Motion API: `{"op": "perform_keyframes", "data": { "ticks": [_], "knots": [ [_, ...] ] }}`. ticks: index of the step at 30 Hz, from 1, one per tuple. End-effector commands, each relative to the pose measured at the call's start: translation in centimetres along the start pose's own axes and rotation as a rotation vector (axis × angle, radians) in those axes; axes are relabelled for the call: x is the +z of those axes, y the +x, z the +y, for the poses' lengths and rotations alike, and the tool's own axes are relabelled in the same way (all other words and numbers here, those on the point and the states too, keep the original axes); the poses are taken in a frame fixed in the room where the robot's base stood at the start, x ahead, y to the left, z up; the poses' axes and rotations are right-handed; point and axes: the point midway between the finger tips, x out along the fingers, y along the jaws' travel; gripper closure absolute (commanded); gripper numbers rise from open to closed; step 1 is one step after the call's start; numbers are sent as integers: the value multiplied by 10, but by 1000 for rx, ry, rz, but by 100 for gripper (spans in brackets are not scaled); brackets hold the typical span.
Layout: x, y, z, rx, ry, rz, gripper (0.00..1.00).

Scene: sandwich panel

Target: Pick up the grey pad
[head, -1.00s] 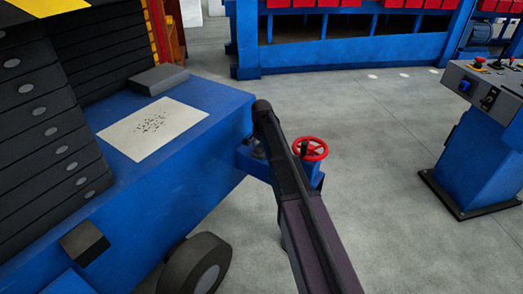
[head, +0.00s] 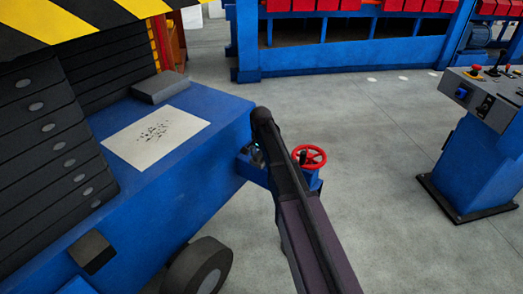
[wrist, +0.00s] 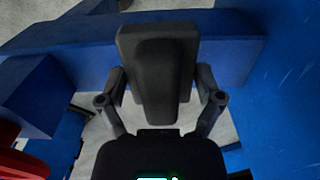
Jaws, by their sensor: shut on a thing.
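A dark grey pad (wrist: 157,75) with a wide far end and a narrower near part stands between the fingers of my gripper (wrist: 160,88) in the wrist view. The gripper is shut on it, with one finger against each side. A blue beam (wrist: 50,72) passes behind the pad; I cannot tell whether they touch. In the head view, my arm hides most of the gripper beside the blue bracket, and the held pad cannot be made out.
A red handwheel (head: 309,158) stands just right of my arm. The blue machine body (head: 215,105) on the left bears a white speckled sheet (head: 125,150) and a grey block (head: 160,87). A control console (head: 478,150) stands at right. The floor (head: 370,150) between is clear.

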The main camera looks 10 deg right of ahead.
Motion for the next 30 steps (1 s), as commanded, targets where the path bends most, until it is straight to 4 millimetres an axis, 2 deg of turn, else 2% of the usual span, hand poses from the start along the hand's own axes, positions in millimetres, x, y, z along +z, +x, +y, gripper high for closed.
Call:
{"op": "perform_keyframes", "data": {
  "ticks": [1, 3, 12, 19, 30],
  "knots": [
    [15, -2, 11, 0, -1, 0, 64],
    [29, -4, 19, 0, 0, 0, 64],
    [76, -9, 46, 0, 0, 0, 64],
    [93, -10, 54, 0, 1, 0, 64],
    [96, -10, 56, 0, 1, 0, 64]
  ]
}}
